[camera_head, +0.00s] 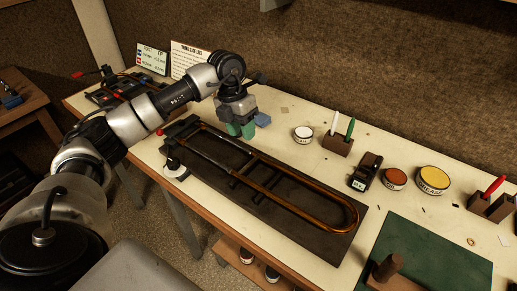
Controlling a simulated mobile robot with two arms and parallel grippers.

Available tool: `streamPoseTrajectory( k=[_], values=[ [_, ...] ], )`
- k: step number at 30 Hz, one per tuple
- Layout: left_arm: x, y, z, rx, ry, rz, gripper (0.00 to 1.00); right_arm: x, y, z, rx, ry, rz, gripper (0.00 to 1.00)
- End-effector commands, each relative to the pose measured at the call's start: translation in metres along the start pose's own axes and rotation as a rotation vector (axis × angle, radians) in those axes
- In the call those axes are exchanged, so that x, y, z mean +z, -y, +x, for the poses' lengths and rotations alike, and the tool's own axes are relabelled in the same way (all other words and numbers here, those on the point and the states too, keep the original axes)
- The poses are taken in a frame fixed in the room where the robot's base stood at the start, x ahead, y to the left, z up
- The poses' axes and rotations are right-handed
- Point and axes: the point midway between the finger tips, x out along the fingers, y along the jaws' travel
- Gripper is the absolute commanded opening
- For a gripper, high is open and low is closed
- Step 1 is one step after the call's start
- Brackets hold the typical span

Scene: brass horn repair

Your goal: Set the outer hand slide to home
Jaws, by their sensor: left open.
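The outer hand slide (335,204) is a long brass U-shaped tube. It lies on a dark flat board (300,236) on the workbench, with its bend toward the lower right and its straight legs running to the upper left. My left gripper (246,127) is open above the bench behind the far leg of the slide. Its green and blue finger parts point down, and nothing shows between them. It looks apart from the slide. The upper-left end of the slide sits by a dark block (181,127). My right gripper is not in view.
A white round tin (303,134), a pen block (337,146), a small dark tool (365,171), and orange (394,179) and yellow (433,180) tins stand along the back. A green mat (440,255) lies at right. Signs (190,58) stand at the back left.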

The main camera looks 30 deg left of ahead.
Motion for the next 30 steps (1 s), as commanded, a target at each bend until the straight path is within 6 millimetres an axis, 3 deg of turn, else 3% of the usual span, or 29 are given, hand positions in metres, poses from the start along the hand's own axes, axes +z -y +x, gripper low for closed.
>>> streamPoseTrajectory(
  k=[4,12,16,23,30],
  values=[
    [-0.002,-0.004,0.009,0.015,-0.012,-0.007,0.41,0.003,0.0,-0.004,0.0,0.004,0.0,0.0],
    [-0.003,-0.003,0.059,0.011,-0.013,-0.005,0.41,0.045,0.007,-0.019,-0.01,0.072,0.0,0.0],
    [-0.003,-0.003,0.081,0.01,-0.011,-0.004,0.41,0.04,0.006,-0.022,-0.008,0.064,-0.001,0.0],
    [-0.002,-0.003,0.103,0.01,-0.008,-0.003,0.41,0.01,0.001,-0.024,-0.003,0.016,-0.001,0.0],
    [-0.002,-0.004,0.106,0.011,-0.007,-0.003,0.41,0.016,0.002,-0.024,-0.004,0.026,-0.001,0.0]
  ],
)
